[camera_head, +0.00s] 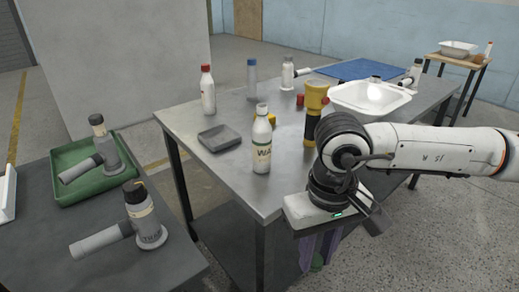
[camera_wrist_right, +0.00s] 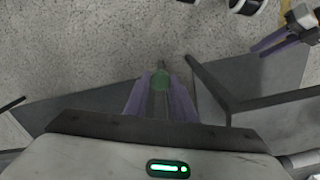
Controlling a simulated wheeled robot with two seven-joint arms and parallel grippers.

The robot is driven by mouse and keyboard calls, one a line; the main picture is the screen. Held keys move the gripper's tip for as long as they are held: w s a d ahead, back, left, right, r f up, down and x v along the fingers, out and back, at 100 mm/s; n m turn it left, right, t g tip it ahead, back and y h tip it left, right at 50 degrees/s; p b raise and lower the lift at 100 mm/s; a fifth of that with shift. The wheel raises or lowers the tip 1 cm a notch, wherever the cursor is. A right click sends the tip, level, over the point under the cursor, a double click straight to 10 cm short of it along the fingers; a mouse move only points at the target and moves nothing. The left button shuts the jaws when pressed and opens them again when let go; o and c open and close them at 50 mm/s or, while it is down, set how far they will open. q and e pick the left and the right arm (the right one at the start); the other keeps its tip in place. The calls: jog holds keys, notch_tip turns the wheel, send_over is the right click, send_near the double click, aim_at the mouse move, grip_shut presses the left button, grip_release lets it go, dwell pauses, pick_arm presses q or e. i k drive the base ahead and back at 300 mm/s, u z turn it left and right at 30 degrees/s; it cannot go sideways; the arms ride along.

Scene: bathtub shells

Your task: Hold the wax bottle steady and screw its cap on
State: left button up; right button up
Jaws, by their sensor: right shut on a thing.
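The wax bottle (camera_head: 261,146), white with a lettered label, stands upright near the front edge of the metal table. No cap shows on its pale neck. My right gripper (camera_head: 318,262) hangs in front of the table edge, right of and below the bottle. Its purple fingers are shut on a small round green thing, seen in the wrist view (camera_wrist_right: 161,82), which looks like the cap. What looks like my left gripper (camera_wrist_right: 283,40) shows purple fingers at the upper right of the wrist view, apart from the bottle; whether it is open is unclear.
A grey dish (camera_head: 220,137), a red-capped bottle (camera_head: 207,92), a blue-capped bottle (camera_head: 252,80), a yellow-and-black flashlight (camera_head: 314,108) and a white basin (camera_head: 368,98) share the table. A side table at left holds a green tray (camera_head: 78,188) and a grey tool (camera_head: 143,215).

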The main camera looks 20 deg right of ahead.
aim_at(262, 129)
jog(key=u, duration=2.75)
jog(key=k, duration=1.7)
jog(key=z, duration=2)
jog(key=i, duration=0.5)
